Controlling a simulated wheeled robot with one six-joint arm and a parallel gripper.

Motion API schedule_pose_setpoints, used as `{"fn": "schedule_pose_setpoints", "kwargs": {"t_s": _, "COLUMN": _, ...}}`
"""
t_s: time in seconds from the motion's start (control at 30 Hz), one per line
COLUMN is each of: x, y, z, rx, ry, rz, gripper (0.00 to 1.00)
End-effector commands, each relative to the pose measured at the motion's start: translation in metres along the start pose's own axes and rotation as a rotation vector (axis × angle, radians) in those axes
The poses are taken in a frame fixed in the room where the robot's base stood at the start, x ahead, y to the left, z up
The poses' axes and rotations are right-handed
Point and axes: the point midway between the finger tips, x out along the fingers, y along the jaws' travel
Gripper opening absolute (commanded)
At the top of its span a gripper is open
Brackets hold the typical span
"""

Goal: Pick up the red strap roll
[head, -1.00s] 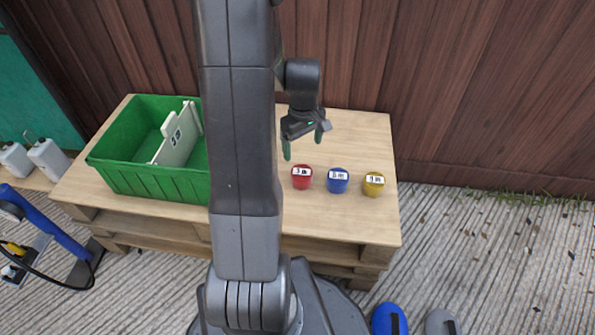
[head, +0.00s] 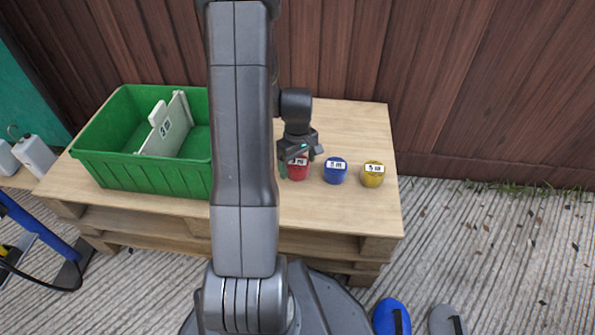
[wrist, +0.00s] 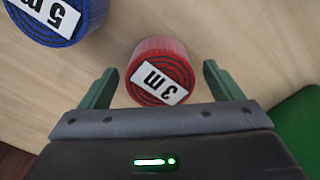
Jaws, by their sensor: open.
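The red strap roll (head: 298,173) stands on the wooden pallet table, its top partly hidden by my gripper in the head view. In the wrist view the red strap roll (wrist: 160,72) has a white "3 m" label and a spiral top. My gripper (head: 299,160) is open above it, and in the wrist view the two green fingers of my gripper (wrist: 158,88) lie to the left and right of the roll, with visible gaps. Whether the fingertips are down at the roll's height is hard to tell.
A blue strap roll (head: 335,171) and a yellow strap roll (head: 372,174) stand to the right of the red one. A green crate (head: 140,172) holding a white divider (head: 166,128) is on the left of the table (head: 345,222). The table's front is mostly clear.

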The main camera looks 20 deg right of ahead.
Motion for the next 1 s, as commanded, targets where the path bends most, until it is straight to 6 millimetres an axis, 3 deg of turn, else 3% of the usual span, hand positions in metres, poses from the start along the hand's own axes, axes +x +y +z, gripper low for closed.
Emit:
{"fn": "schedule_pose_setpoints", "kwargs": {"t_s": 0.2, "x": 0.001, "y": 0.000, "z": 0.000, "rx": 0.000, "ry": 0.000, "rz": 0.000, "gripper": 0.86}}
{"fn": "schedule_pose_setpoints", "kwargs": {"t_s": 0.5, "x": 0.001, "y": 0.000, "z": 0.000, "rx": 0.000, "ry": 0.000, "rz": 0.000, "gripper": 0.33}}
{"fn": "schedule_pose_setpoints", "kwargs": {"t_s": 0.77, "x": -0.004, "y": 0.000, "z": 0.000, "rx": 0.000, "ry": 0.001, "rz": 0.001, "gripper": 0.33}}
{"fn": "schedule_pose_setpoints", "kwargs": {"t_s": 1.0, "x": -0.048, "y": 0.001, "z": -0.001, "rx": 0.000, "ry": 0.003, "rz": 0.003, "gripper": 0.33}}
